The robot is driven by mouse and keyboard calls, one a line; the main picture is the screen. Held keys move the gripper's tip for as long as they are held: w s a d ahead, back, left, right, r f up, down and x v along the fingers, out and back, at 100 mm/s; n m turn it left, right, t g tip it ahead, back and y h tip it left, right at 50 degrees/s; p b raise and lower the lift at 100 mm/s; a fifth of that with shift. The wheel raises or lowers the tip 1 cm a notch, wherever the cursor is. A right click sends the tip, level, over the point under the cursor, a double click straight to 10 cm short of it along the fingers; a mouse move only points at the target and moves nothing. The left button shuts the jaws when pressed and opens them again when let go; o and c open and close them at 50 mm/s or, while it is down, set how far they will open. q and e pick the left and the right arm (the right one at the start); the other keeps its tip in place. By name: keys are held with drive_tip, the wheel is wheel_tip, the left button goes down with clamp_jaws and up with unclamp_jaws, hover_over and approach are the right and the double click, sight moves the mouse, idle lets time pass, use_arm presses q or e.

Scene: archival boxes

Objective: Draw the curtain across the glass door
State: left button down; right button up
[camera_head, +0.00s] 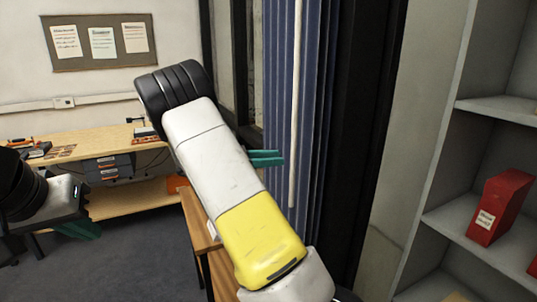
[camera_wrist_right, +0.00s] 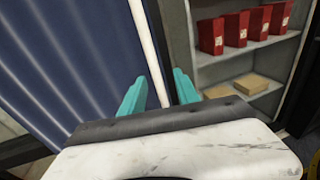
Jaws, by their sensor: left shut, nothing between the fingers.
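The blue pleated curtain (camera_head: 275,80) hangs gathered at the right side of the dark-framed glass door (camera_head: 256,60); its lower part is hidden behind my right arm. A thin white rod (camera_head: 294,110) hangs in front of the curtain. My right gripper (camera_head: 266,158) has teal fingers that point at the rod from its left. In the right wrist view the fingers (camera_wrist_right: 158,92) stand apart, and the rod (camera_wrist_right: 151,50) shows between them, seemingly just beyond the tips. My left gripper (camera_head: 80,229) is shut and empty at the lower left, far from the curtain.
Grey shelves (camera_head: 444,222) with red boxes (camera_head: 498,206) stand on the right. A wooden workbench (camera_head: 95,143) with tools stands at the back left, under a notice board (camera_head: 100,42). A small wooden table (camera_head: 200,228) is partly hidden behind my right arm. Open carpet lies between.

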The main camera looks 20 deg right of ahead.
sight(293, 154)
drive_tip(key=shift+h, duration=0.3)
drive_tip(key=d, duration=0.7)
drive_tip(key=shift+r, duration=0.15)
clamp_jaws()
idle(1.1)
